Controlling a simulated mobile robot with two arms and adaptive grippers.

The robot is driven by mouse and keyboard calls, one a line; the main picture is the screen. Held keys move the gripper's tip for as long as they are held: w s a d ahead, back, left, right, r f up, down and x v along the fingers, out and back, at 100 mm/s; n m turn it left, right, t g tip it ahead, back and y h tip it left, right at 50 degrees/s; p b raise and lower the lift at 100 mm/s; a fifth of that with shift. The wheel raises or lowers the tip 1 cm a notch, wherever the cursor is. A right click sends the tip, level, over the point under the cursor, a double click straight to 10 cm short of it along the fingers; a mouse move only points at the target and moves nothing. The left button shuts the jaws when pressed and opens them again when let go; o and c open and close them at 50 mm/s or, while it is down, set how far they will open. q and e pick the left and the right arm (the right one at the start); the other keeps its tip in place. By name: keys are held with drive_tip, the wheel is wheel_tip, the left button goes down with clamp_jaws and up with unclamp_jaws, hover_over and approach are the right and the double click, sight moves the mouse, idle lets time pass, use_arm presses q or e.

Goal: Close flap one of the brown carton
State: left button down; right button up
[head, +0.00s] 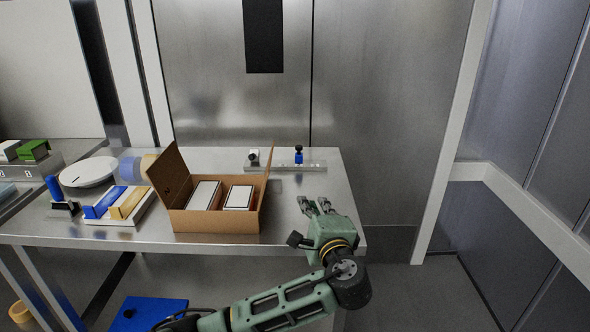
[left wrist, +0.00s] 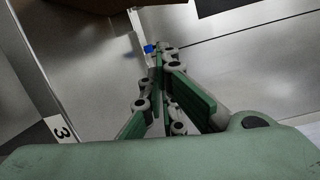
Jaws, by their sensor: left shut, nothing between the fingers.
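The brown carton (head: 217,224) stands on the metal table with two white boxes (head: 203,196) (head: 239,198) inside. Its left flap (head: 172,170) stands up, leaning outward. A right flap (head: 265,182) also stands up, seen nearly edge-on. I cannot tell which one is flap one. My left gripper (head: 315,205) is to the right of the carton, near the table's right edge, apart from the carton. Its fingers are shut and empty; they also show in the left wrist view (left wrist: 160,75). A dark brown edge at the top of the left wrist view may be the carton. My right gripper is not in view.
Behind the gripper, a rack (head: 285,166) holds a small blue-topped item (head: 298,155) and a black-and-white one. Left of the carton are a tray with blue and yellow blocks (head: 117,203) and a white round plate (head: 88,172). The table between carton and gripper is bare.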

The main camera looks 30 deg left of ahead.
use_arm(q)
drive_tip(key=w+a+r+y+p, duration=0.1)
drive_tip(key=w+a+r, duration=0.4)
drive_tip(key=a, duration=0.6)
drive_tip(key=shift+w+t+p, duration=0.3)
drive_tip(key=shift+w+p, duration=0.25)
drive_tip(key=shift+p, duration=0.25)
drive_tip(key=shift+a+r, duration=0.1)
